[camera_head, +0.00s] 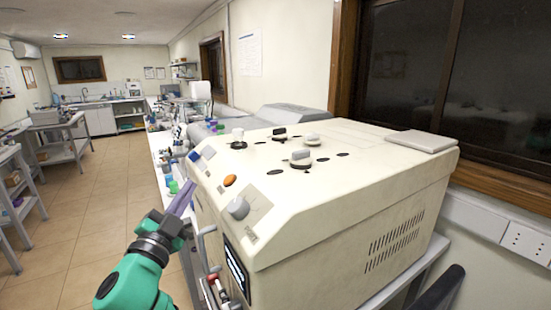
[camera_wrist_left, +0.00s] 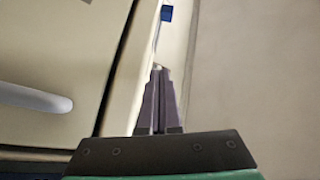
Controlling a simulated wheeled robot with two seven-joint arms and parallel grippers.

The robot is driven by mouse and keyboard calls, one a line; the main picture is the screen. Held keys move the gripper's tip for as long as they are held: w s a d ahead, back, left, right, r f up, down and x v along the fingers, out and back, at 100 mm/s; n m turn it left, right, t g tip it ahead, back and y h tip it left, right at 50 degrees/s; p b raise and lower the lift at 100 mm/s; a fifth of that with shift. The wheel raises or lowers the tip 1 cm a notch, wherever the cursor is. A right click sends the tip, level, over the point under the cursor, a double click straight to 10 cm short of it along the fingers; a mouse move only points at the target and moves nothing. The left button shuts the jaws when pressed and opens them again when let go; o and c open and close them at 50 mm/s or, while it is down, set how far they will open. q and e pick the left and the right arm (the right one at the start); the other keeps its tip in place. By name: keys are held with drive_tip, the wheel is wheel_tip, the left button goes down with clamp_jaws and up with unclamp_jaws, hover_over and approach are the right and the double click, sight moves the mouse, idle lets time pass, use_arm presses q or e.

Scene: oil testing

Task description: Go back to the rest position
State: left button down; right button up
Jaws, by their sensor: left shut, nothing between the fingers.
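My left gripper (camera_head: 182,197) comes in from the lower left in the head view, on a green and black arm. Its purple-grey fingers are together with nothing between them. It is beside the front left side of a large cream testing machine (camera_head: 330,215), close to the machine's edge; I cannot tell whether they touch. In the left wrist view the shut fingers (camera_wrist_left: 158,98) point up the picture along a cream edge. A pale handle-like bar (camera_wrist_left: 35,97) lies left of them. My right gripper is not in view.
The machine carries an orange button (camera_head: 230,180), a grey knob (camera_head: 238,208) and several knobs on top. A bench (camera_head: 160,150) with bottles runs behind it. The tiled floor (camera_head: 105,200) to the left is open, with shelving tables (camera_head: 60,140) further left.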

use_arm(q)
drive_tip(key=s+a+f+n+g+y, duration=0.3)
drive_tip(key=s+f+n+g, duration=0.1)
drive_tip(key=f, duration=0.7)
drive_tip(key=s+a+f+n+g+y, duration=0.25)
drive_tip(key=f+n+g, duration=0.2)
drive_tip(key=f, duration=0.65)
drive_tip(key=s+d+f+n+g+h, duration=0.1)
drive_tip(key=s+f+g, duration=0.4)
drive_tip(key=s+f, duration=0.4)
drive_tip(key=s+d+f+g+h, duration=0.15)
drive_tip(key=s+f+g, duration=0.4)
drive_tip(key=s, duration=0.55)
wheel_tip(320, 180, down, 25)
drive_tip(key=s+b, duration=0.1)
drive_tip(key=s, duration=0.1)
drive_tip(key=s+a+f+g, duration=0.1)
drive_tip(key=s+a+f, duration=0.2)
drive_tip(key=s+f, duration=1.1)
drive_tip(key=shift+s+f+b, duration=0.25)
drive_tip(key=shift+s+b, duration=0.1)
drive_tip(key=shift+s, duration=0.8)
